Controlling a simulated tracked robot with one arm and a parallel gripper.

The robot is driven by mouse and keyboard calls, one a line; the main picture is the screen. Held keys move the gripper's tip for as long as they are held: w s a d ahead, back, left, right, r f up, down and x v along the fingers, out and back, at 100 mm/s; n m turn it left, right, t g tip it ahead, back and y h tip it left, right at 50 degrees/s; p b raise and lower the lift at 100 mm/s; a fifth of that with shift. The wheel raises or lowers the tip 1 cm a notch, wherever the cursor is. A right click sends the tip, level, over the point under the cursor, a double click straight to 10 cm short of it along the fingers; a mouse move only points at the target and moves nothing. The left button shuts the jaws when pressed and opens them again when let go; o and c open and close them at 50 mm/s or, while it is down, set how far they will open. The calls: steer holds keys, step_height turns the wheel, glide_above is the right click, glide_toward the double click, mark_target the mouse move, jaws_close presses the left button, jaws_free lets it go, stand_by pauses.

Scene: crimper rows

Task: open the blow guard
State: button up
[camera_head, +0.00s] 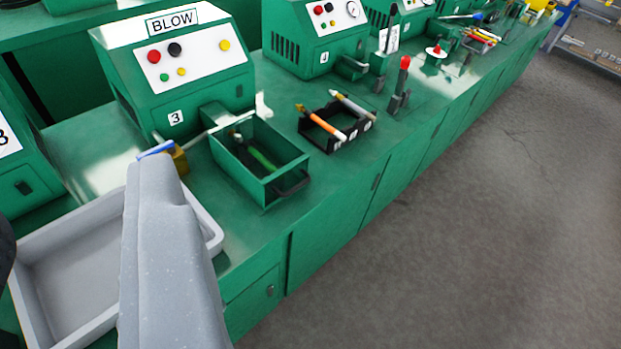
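The machine labelled BLOW (175,65) stands at the upper left, with red, black, yellow and green buttons and a number 3 plate. In front of it sits a green open-topped box (285,178) with a dark handle on its front. A green item lies inside. I cannot tell for sure whether this box is the blow guard. A grey part of mine, seemingly my gripper (155,185), rises from the bottom edge, left of the box and apart from its handle. Its fingers are not distinguishable. A brass-coloured block (178,158) and a blue piece (157,149) show at its top end.
A pale grey tray (75,275) lies at the lower left, partly behind my grey part. A black rack (330,130) with marker-like sticks and a red-tipped upright tool (401,85) stand right of the box. Grey floor (480,230) is open at the right.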

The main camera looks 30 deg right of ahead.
steer(key=w+d+f+n, duration=0.2)
steer(key=w+f+n, duration=0.1)
steer(key=w+f, duration=1)
steer(key=n+t+h+b, duration=0.2)
steer(key=n+h+b, duration=0.1)
steer(key=n+h, duration=0.5)
glide_toward(298, 185)
steer(key=b+x, duration=0.1)
steer(key=x, duration=0.1)
steer(key=b+x, duration=0.1)
steer(key=x, duration=0.2)
steer(key=f+x, duration=0.1)
steer(key=x, duration=0.1)
steer(key=shift+w+d+b, duration=0.15)
steer(key=shift+w+b, duration=0.2)
steer(key=shift+b, duration=0.05)
steer(key=shift+x, duration=1.2)
steer(key=shift+s+r, duration=0.1)
steer(key=shift+r, duration=0.1)
